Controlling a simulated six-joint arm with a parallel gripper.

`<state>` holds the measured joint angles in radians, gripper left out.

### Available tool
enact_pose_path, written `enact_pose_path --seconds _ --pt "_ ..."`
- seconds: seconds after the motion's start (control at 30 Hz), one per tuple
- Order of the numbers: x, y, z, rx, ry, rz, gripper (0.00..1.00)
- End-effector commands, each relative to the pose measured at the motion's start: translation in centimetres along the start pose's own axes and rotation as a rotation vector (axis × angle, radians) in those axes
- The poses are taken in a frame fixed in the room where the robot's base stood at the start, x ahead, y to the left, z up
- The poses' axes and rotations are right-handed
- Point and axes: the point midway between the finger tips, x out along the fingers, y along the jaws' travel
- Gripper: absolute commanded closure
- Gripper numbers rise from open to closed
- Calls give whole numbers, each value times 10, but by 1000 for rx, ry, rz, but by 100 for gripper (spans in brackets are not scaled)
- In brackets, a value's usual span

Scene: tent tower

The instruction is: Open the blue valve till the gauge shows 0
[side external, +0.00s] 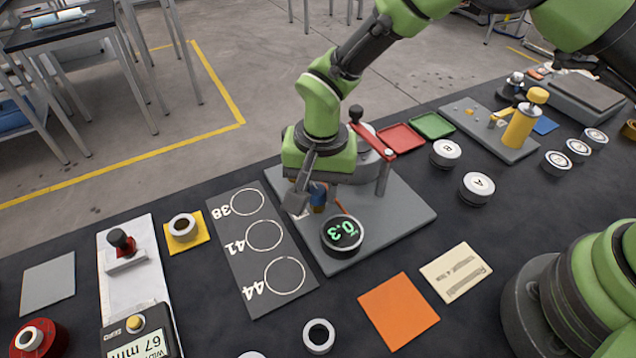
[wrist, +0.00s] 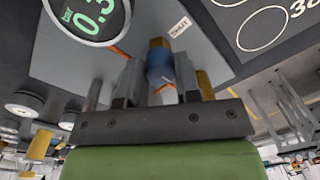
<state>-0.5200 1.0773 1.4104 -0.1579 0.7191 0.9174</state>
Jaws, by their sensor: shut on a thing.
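The blue valve (wrist: 159,66) sits between the two fingers of my gripper (wrist: 158,82) in the wrist view, and the gripper is shut on it. In the side view only a small part of the blue valve (side external: 318,195) shows behind the fingers of my gripper (side external: 306,196). The round black gauge (side external: 342,235) stands on the grey plate just in front of the valve. Its green digits read 0.3. The gauge is partly cut off in the wrist view (wrist: 88,16), where it also reads 0.3.
The grey plate (side external: 400,215) also carries a press with a red lever (side external: 372,139), close behind my gripper. A dark board with rings marked 38, 41 and 44 (side external: 262,250) lies to the left. White weights A (side external: 477,187) and B (side external: 445,152) stand to the right.

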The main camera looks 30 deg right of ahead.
Motion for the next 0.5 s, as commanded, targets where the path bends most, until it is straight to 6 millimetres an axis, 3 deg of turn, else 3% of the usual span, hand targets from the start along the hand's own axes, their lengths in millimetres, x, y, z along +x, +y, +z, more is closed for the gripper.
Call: enact_pose_path --seconds 0.17,0.2,0.3,0.5 --pt "-1 0 0 3 -2 1 93" --pt "-1 0 0 3 -2 1 67" --pt "0 0 0 2 -2 1 44" --pt "0 0 0 1 -1 0 44"
